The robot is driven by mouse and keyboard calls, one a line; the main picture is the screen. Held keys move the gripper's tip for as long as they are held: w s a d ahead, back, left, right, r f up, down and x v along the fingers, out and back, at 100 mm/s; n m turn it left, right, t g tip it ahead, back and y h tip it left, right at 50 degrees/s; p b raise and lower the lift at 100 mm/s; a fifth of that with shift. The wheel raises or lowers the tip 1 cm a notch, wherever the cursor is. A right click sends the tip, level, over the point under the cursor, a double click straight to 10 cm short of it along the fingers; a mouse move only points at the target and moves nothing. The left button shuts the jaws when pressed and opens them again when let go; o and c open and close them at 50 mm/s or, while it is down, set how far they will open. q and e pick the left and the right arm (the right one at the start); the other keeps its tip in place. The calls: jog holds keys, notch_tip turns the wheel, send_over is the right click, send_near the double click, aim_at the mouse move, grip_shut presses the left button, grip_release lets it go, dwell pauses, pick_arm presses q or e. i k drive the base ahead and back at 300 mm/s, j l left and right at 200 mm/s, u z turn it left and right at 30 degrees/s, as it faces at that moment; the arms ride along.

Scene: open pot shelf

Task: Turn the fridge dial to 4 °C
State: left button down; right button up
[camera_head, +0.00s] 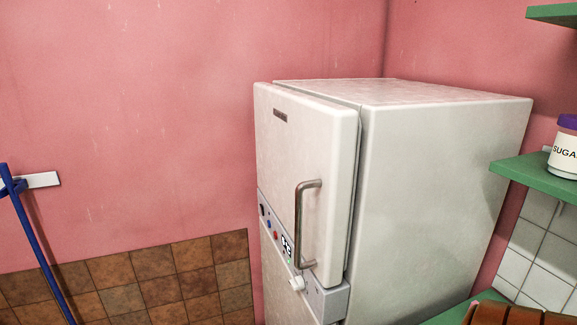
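The fridge (440,190) is a tall white cabinet standing in the corner against the pink walls. Its door (290,170) faces left and looks shut, with a metal bar handle (299,225). A grey control panel (327,299) runs below the door. On it are small buttons, a dark display (286,246) with white characters that look like "5°C", and a white round dial (297,283) just below the handle's lower end. The dial's markings are too small to read. Neither gripper is in view.
A green shelf (535,177) with a sugar jar (564,150) is at the right. A green surface (450,312) with a brown object (515,314) is at bottom right. A blue pole (38,255) stands at the left by a white wall bracket (42,180).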

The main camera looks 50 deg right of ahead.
aim_at(298, 282)
jog(key=z, duration=1.4)
